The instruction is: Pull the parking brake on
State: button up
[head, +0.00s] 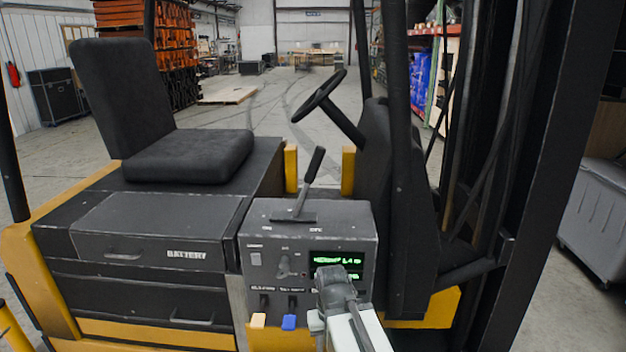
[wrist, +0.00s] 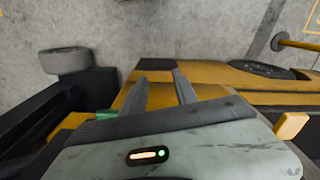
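The parking brake lever (head: 312,170) is a black handle on top of the grey console (head: 360,222) in the head view. It leans up and to the right, toward the side marked OFF; the ON mark is at the left. My gripper (head: 331,275) is in front of the console's lower right, below the lever and apart from it, partly covering the console face. In the wrist view, the two grey fingers of my gripper (wrist: 159,76) stand apart with nothing between them. The lever does not show in the wrist view.
A green display (head: 336,260) and a switch (head: 284,266) are on the console face. The seat (head: 190,155) is left, the steering wheel (head: 320,95) behind, dark mast (head: 530,150) right.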

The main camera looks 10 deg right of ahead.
jog(key=shift+r, duration=0.25)
jog(key=c, duration=0.5)
notch_tip(320, 180, up, 15)
jog(key=p, duration=1.5)
jog(key=shift+r+p, duration=0.1)
jog(key=shift+p, duration=0.25)
grip_shut()
jog(key=shift+f+b, duration=0.35)
